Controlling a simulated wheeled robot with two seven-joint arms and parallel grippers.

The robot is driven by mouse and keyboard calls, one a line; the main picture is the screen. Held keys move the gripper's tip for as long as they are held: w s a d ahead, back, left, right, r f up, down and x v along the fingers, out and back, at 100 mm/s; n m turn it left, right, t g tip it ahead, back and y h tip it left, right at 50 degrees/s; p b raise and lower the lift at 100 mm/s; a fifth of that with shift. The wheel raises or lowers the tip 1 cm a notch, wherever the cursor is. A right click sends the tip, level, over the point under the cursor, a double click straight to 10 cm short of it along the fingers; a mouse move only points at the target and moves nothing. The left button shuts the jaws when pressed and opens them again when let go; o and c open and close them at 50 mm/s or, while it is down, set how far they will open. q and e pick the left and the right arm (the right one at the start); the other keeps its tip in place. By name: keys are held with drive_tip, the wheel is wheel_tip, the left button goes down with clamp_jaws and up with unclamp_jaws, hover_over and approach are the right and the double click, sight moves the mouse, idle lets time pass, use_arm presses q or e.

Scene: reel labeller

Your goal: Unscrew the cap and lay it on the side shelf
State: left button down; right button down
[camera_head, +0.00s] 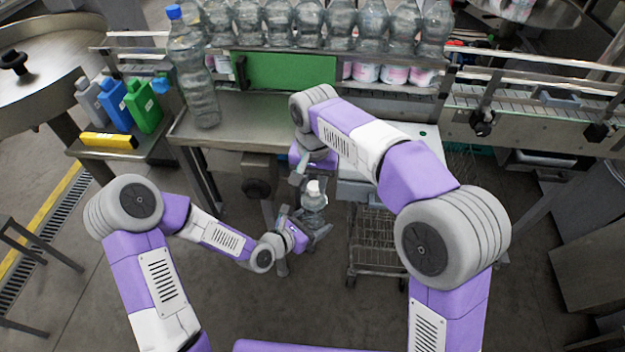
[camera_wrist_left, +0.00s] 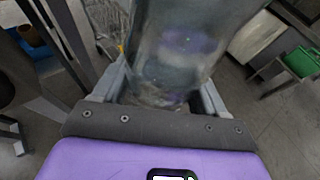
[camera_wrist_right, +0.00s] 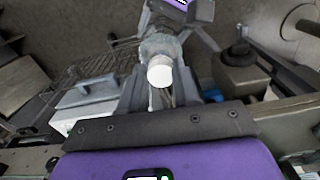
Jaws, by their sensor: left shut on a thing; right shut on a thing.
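A clear bottle (camera_head: 314,203) with a white cap (camera_head: 313,186) is upright between my two grippers in the head view. My left gripper (camera_head: 305,232) is shut around the bottle body, which fills the middle of the left wrist view (camera_wrist_left: 175,60). My right gripper (camera_head: 308,178) comes from above and is shut on the cap. In the right wrist view the cap (camera_wrist_right: 160,72) shows between the fingers, at the bottle's neck; whether it is loose on the thread cannot be told. Which surface is the side shelf is unclear; a small shelf (camera_head: 75,150) stands at left.
A tall blue-capped bottle (camera_head: 192,75) stands on the metal bench (camera_head: 235,130). Several clear bottles line the back. A wire trolley (camera_head: 375,245) stands right of my grippers.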

use_arm(q)
drive_tip(key=shift+w, duration=0.1)
use_arm(e)
drive_tip(key=n, duration=0.4)
drive_tip(key=shift+d, duration=0.15)
drive_tip(key=n, duration=0.4)
drive_tip(key=shift+w+d, duration=0.1)
drive_tip(key=shift+d, duration=0.05)
drive_tip(key=n, duration=0.5)
drive_tip(key=shift+w+n, duration=0.2)
drive_tip(key=shift+n, duration=0.2)
drive_tip(key=n, duration=0.3)
drive_tip(key=shift+w+d+n, duration=0.1)
drive_tip(key=shift+n, duration=0.3)
use_arm(q)
drive_tip(key=shift+r, duration=0.1)
use_arm(e)
drive_tip(key=n, duration=0.3)
drive_tip(key=shift+w+n, duration=0.15)
drive_tip(key=shift+n, duration=0.25)
drive_tip(key=n, duration=0.6)
drive_tip(key=shift+w+a, duration=0.1)
drive_tip(key=shift+a, duration=0.1)
drive_tip(key=shift+r, duration=0.25)
drive_tip(key=shift+r, duration=0.95)
